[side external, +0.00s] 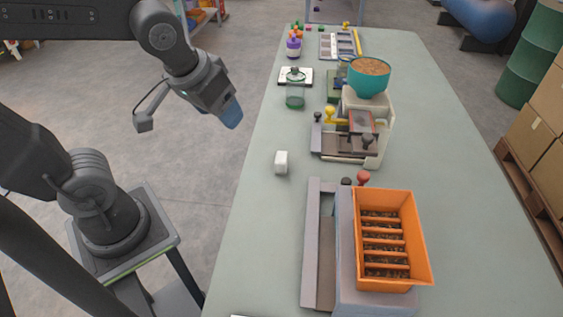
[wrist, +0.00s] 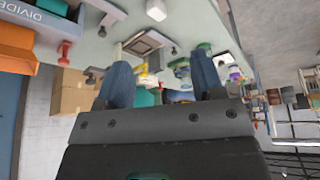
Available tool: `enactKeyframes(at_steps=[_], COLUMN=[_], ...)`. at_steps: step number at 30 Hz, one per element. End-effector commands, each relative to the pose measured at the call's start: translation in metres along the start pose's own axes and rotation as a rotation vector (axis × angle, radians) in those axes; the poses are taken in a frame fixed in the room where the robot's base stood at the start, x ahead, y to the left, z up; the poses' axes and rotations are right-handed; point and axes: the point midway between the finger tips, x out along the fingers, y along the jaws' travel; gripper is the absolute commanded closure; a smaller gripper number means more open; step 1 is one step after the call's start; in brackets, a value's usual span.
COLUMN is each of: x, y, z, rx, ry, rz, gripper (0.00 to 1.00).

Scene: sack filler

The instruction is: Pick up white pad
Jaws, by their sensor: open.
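The white pad (side external: 282,162) is a small white block lying on the grey-green table, near its left edge. It also shows in the wrist view as a white block (wrist: 156,10) at the top, beyond the gap between my fingers. My gripper (side external: 231,113) hangs in the air off the table's left edge, above and apart from the pad. In the wrist view the two blue fingers (wrist: 161,80) stand wide apart with nothing between them.
An orange slotted tray (side external: 427,255) stands on a grey machine at the front right. A filler with a teal bowl (side external: 368,84) stands behind the pad to the right. A green-topped jar (side external: 295,96) stands farther back. The table (side external: 258,215) around the pad is bare.

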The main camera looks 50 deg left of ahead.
Motion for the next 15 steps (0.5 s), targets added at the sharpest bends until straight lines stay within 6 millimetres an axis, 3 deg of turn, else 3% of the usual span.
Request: enactKeyframes(at_steps=[7,12,15], x=[0.063,0.102,0.115], y=[0.023,0.038,0.043], z=[-0.041,-0.055,-0.058], rx=[-0.291,-0.436,-0.484], ry=[-0.051,-0.037,-0.027], rz=[-0.146,-0.213,-0.234], gripper=[0.38,0.38,0.38])
